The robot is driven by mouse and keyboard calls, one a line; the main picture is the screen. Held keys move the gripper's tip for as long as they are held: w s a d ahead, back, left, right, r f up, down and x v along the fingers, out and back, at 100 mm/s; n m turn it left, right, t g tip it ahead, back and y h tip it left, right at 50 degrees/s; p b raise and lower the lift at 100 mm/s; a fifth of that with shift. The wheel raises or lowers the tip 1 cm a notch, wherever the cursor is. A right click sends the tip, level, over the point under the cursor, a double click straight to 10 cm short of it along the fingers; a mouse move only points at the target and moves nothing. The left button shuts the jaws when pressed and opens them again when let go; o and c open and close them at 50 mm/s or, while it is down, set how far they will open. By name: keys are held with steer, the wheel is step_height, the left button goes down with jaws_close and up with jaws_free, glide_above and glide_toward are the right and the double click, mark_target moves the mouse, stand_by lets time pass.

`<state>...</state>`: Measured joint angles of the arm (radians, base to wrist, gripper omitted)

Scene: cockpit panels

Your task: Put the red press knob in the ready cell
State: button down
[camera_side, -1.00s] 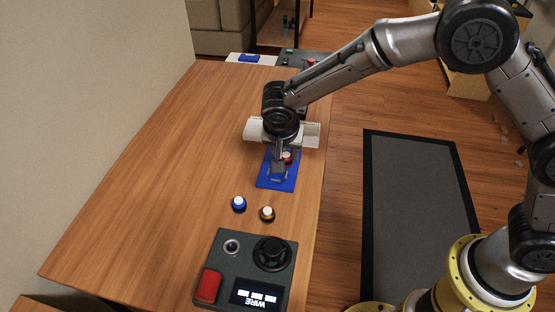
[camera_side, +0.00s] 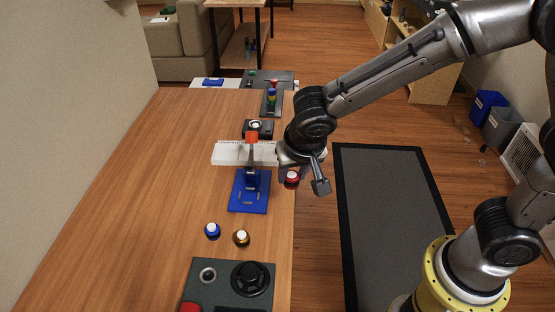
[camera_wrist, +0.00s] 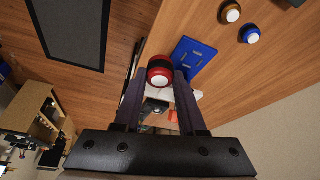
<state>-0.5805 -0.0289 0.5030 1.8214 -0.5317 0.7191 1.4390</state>
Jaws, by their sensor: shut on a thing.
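The red press knob (camera_side: 291,178) has a white top and a dark band. It also shows in the wrist view (camera_wrist: 160,76), between my two fingertips. My gripper (camera_side: 301,181) is shut on it, at the table's right edge in the side view. The knob appears held above the table; its height is hard to tell. A blue plate (camera_side: 240,202) with a small upright stand lies to the left of my gripper. A white labelled tray (camera_side: 228,154) lies behind the plate, partly hidden by my arm. I cannot tell which place is the ready cell.
A blue knob (camera_side: 212,231) and an orange-brown knob (camera_side: 241,238) stand in front of the plate. A dark control panel (camera_side: 218,292) fills the near end. A dark box (camera_side: 258,128) stands behind the tray. The table's left side is clear.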

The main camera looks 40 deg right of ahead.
steer(key=w+d+n+y, duration=0.1)
steer(key=w+d+n, duration=0.2)
steer(key=w+d, duration=0.25)
steer(key=m, duration=0.2)
glide_toward(274, 155)
steer(key=shift+w+d+f, duration=0.25)
steer(key=shift+w+f, duration=0.1)
steer(key=shift+w, duration=0.15)
steer(key=shift+w+f, duration=0.5)
steer(key=shift+f, duration=1.55)
steer(key=shift+f, duration=0.15)
steer(key=c, duration=0.8)
jaws_free()
steer(key=shift+o, duration=0.2)
